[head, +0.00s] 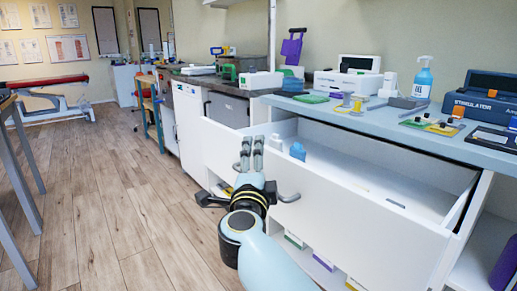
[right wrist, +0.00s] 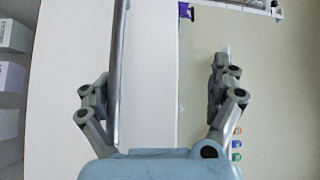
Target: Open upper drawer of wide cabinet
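The wide cabinet's upper drawer (head: 345,205) stands pulled out, with its white inside and a small blue object (head: 297,151) showing above the front panel. My right gripper (head: 252,150) is in front of the drawer front, near its left part. A grey handle (head: 290,197) shows beside the gripper, which hides part of it. In the right wrist view, my right gripper (right wrist: 162,75) has its fingers wide apart. A long grey handle bar (right wrist: 118,75) runs between them, close to the left finger; I cannot tell whether they touch. My left gripper is not in view.
The pale blue countertop (head: 385,125) above the drawer holds a spray bottle (head: 422,80), a stimulator box (head: 484,95) and small items. The wooden floor (head: 110,210) at left is clear.

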